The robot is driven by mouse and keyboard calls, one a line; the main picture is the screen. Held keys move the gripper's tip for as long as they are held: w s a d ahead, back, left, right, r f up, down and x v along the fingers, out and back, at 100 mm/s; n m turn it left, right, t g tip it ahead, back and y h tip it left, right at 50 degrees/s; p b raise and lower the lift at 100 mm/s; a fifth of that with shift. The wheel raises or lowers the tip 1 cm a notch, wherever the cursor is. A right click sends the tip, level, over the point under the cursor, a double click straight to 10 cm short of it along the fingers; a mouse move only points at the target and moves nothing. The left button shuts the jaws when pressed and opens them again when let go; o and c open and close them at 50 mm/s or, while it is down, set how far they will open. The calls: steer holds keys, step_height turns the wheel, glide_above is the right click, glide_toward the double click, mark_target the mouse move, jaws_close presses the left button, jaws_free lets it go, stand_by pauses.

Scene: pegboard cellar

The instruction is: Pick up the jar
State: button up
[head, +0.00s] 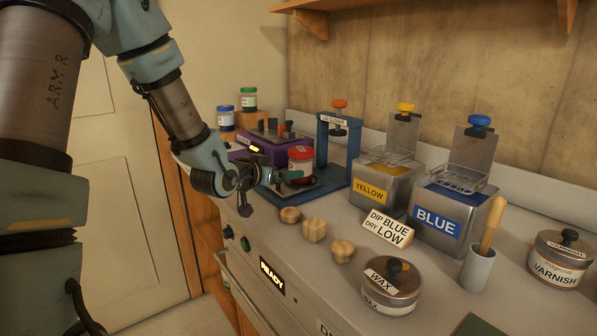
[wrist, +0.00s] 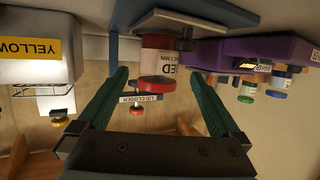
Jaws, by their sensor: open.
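A jar with a red lid (head: 301,153) and a pale label stands upright on the base of the blue lid-closer frame (head: 324,142). In the wrist view, which is upside down, the jar (wrist: 158,62) shows "ED" on its label. My gripper (head: 285,182) is low at the jar's near side in the head view. In the wrist view my gripper (wrist: 160,76) is open, its green fingers spread to either side of the jar with gaps. I cannot tell how far the jar reaches between them. The arm and gripper partly hide the jar's lower part in the head view.
A purple box (head: 262,150) stands just left of the jar. Blue-lidded (head: 225,117) and green-lidded jars (head: 249,98) stand behind it. Yellow (head: 380,186) and blue tanks (head: 445,212) stand to the right. Wooden knobs (head: 314,230) and a wax tin (head: 391,284) sit along the front.

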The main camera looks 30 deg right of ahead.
mark_target(295, 167)
steer(key=p+x, duration=0.1)
steer(key=x, duration=0.3)
steer(key=shift+w+d+f, duration=0.1)
steer(key=shift+w+d, duration=0.15)
steer(key=x, duration=0.1)
steer(key=p+x, duration=0.1)
steer(key=x, duration=0.1)
steer(key=p+x, duration=0.1)
steer(key=shift+d+r, duration=0.2)
steer(key=shift+d, duration=0.2)
steer(key=shift+w+d+f, duration=0.2)
steer(key=shift+w+d, duration=0.1)
steer(key=shift+d, duration=0.05)
jaws_close()
